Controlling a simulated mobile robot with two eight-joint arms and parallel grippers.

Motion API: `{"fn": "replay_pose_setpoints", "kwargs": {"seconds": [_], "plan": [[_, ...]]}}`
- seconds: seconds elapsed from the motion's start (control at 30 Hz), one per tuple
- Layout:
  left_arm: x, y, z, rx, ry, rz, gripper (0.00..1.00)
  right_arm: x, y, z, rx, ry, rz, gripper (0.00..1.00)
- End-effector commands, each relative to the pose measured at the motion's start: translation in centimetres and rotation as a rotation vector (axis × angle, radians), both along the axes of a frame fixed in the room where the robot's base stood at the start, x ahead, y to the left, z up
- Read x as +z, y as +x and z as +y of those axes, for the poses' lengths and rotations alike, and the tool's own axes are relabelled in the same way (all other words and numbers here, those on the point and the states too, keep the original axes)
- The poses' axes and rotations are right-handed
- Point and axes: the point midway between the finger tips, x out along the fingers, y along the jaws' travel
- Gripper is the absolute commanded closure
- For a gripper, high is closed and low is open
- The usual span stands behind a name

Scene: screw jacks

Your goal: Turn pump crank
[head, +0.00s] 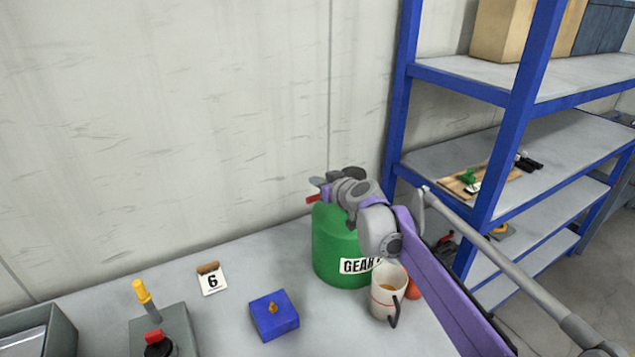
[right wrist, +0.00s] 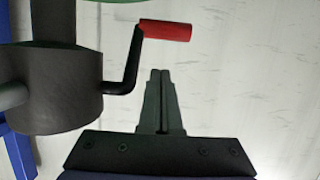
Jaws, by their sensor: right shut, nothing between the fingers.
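The green drum (head: 335,250) with a partly covered "GEAR" label stands on the bench. A dark pump (head: 350,173) sits on top of it, mostly hidden by my right arm. The pump crank's red handle (head: 313,198) shows at the drum's upper left. In the right wrist view the dark pump body (right wrist: 60,95) is at left, with a bent black crank arm (right wrist: 130,65) ending in the red handle (right wrist: 166,31). My right gripper (right wrist: 159,73) is shut and empty. Its fingertips appear just below the red handle in that view, with no clear contact. My left gripper is not in view.
A mug (head: 386,295) stands close before the drum, with an orange-red object (head: 413,290) beside it. A blue box (head: 274,315), a number 6 card (head: 212,281) and a grey lever box (head: 178,335) are further left. A blue shelf (head: 520,110) stands at right.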

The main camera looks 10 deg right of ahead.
Motion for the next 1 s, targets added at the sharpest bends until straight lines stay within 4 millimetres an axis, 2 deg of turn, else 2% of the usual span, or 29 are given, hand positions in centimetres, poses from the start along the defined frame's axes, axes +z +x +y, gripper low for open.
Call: {"fn": "replay_pose_setpoints", "kwargs": {"seconds": [1.0], "plan": [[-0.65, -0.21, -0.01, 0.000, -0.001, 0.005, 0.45, -0.77, 0.00, 0.00, -0.001, -0.077, 0.187, 1.00]]}}
